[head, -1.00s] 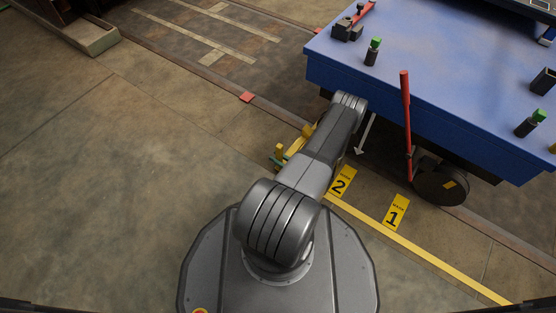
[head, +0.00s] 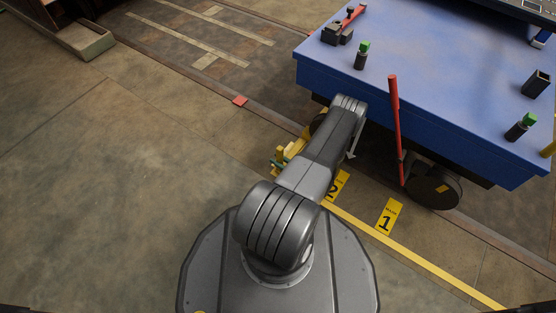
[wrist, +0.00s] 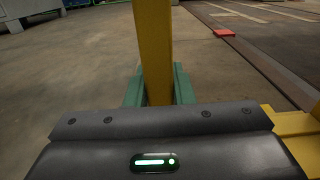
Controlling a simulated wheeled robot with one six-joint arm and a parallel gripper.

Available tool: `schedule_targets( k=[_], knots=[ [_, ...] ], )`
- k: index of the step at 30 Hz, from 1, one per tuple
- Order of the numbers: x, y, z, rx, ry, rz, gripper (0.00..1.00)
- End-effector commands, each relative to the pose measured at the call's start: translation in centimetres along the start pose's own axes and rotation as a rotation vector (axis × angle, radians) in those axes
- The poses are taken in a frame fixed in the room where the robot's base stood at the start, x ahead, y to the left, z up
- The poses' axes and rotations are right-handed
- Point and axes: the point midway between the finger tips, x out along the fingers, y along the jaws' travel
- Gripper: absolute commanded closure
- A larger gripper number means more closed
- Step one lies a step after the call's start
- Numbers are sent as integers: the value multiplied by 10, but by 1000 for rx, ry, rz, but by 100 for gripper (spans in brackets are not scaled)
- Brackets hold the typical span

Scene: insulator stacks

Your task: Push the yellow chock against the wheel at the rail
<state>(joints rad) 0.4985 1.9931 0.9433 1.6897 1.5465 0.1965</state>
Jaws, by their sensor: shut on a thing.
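The yellow chock (head: 296,146) is on the floor by the rail, left of my forearm in the head view, partly hidden. In the wrist view its upright yellow handle (wrist: 153,45) stands between the green fingers of my gripper (wrist: 157,90), which is shut on it. More yellow (wrist: 290,124), likely the chock's body, shows at the right. The near wheel (head: 318,125) is a dark round edge under the blue cart (head: 400,110), just beyond the chock and mostly behind my arm. I cannot tell whether chock and wheel touch.
A red lever (head: 396,125) stands in front of the cart, beside another dark wheel (head: 432,187). Floor signs 2 (head: 337,186) and 1 (head: 388,216) lie along a yellow line (head: 420,257). A red marker (head: 240,101) lies by the rail. The floor at left is clear.

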Motion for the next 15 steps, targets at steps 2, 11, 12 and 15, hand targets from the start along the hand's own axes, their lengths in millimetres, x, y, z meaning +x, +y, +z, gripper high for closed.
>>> schedule_targets(
  k=[2, 11, 12, 15],
  knots=[
    [0, -1, 1, -3, -2, 0, 100],
    [-3, -1, 1, -3, -2, -1, 100],
    [-4, -1, 1, -3, -2, -2, 100],
    [-7, -1, 1, -3, -2, -1, 100]
  ],
)
